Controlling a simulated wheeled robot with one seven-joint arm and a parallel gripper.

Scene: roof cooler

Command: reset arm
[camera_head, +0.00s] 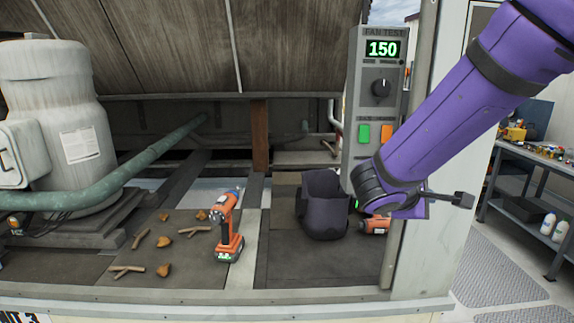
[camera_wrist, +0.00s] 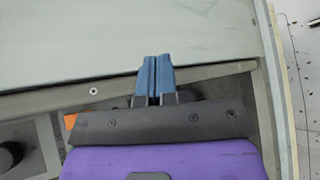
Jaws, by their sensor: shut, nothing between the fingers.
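My gripper shows in the wrist view (camera_wrist: 155,78) with its two blue fingertips together and nothing between them. The fingers point toward a pale flat panel (camera_wrist: 110,45). In the head view my purple arm comes in from the upper right and ends in front of the control box, to the right of the dark bin; the fingertips are hidden there.
Another orange tool (camera_head: 374,226) is partly hidden by my arm.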

